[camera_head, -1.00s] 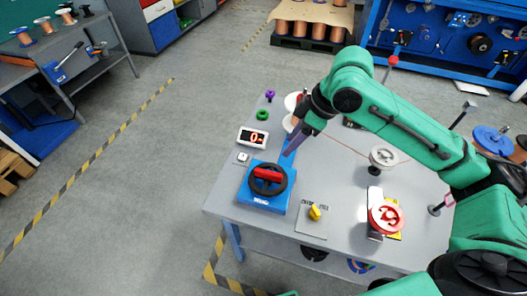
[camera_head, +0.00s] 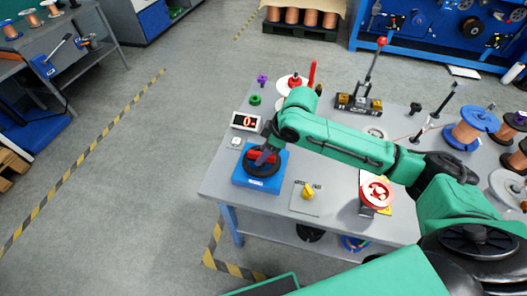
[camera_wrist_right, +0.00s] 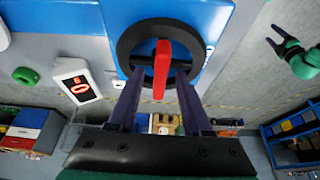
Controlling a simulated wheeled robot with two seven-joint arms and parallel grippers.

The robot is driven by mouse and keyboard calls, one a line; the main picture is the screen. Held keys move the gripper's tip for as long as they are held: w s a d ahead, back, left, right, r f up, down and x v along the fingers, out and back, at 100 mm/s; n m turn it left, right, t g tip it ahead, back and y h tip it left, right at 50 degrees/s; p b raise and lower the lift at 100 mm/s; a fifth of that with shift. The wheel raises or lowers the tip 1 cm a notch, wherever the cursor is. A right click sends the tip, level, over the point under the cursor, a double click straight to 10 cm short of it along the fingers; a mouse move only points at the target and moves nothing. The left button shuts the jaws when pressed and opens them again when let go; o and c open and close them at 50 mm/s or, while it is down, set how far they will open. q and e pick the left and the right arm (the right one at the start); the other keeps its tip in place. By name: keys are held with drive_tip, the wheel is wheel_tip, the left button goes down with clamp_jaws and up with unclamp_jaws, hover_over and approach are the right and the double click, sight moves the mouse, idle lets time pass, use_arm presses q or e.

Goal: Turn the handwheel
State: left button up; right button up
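The handwheel (camera_head: 263,173) is a black ring with a red bar (camera_wrist_right: 161,70) across it, mounted on a blue base (camera_head: 241,178) at the table's left front corner. My right gripper (camera_head: 266,157) is over the wheel. In the right wrist view its two fingers (camera_wrist_right: 160,76) are apart, one on each side of the red bar, overlapping the lower part of the ring. Gaps show between fingers and bar; contact with the ring cannot be told. My left gripper (camera_wrist_right: 279,43) shows at the upper right of the right wrist view, open and empty, far from the wheel.
A display (camera_head: 246,121) and a small white button box (camera_head: 236,142) stand behind the base. A yellow knob (camera_head: 308,191) and a red-and-white wheel (camera_head: 376,193) are to the right. A red-topped lever (camera_head: 376,62) stands farther back. Floor left of the table is clear.

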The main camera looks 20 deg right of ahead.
clamp_jaws()
drive_tip(key=shift+r, duration=0.1)
drive_tip(key=shift+r+m+p, duration=0.15)
drive_tip(key=shift+m+p, duration=0.35)
drive_tip(key=shift+p, duration=0.45)
drive_tip(key=m+h+p, duration=0.1)
drive_tip(key=m+p, duration=0.2)
drive_tip(key=m+t+h+p, duration=0.1)
drive_tip(key=m+p, duration=0.1)
drive_tip(key=p, duration=0.2)
drive_tip(key=m+t+h+p, duration=0.1)
drive_tip(key=m+p, duration=0.2)
drive_tip(key=shift+s+a+r+m, duration=0.1)
drive_tip(key=shift+s+a+m, duration=0.05)
drive_tip(key=shift+a+m, duration=0.15)
drive_tip(key=shift+a+m+h+p, duration=0.1)
drive_tip(key=shift+m+h+p, duration=0.4)
drive_tip(key=shift+m+p, duration=0.7)
drive_tip(key=shift+f+m+h+p, duration=0.25)
drive_tip(key=shift+m+h+p, duration=0.3)
drive_tip(key=shift+m, duration=0.85)
